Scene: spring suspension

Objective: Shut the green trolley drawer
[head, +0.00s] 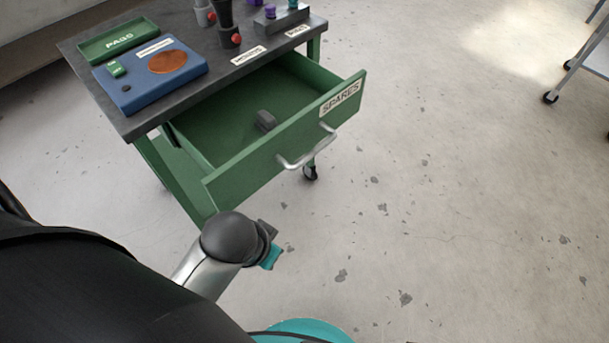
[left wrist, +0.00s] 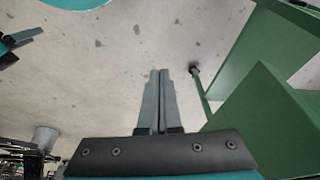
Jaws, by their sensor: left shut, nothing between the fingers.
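The green drawer (head: 290,145), labelled SPARES, is pulled out of the green trolley (head: 160,165) in the head view. It has a silver bar handle (head: 308,150) on its front, and a small grey block (head: 265,121) lies inside. My left gripper (head: 270,247) is below the left end of the drawer front, apart from the handle; its fingers are mostly hidden in the head view. In the left wrist view my left gripper (left wrist: 158,75) is shut and empty, pointing over the floor, with green panels (left wrist: 262,110) to its right. Part of what looks like my right gripper (left wrist: 20,40) shows at upper left.
The dark trolley top (head: 215,90) carries a blue panel (head: 140,90), a green PADS tray (head: 118,42) and small parts at the back. A grey cart (head: 585,65) stands far right. The floor right of the drawer is clear.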

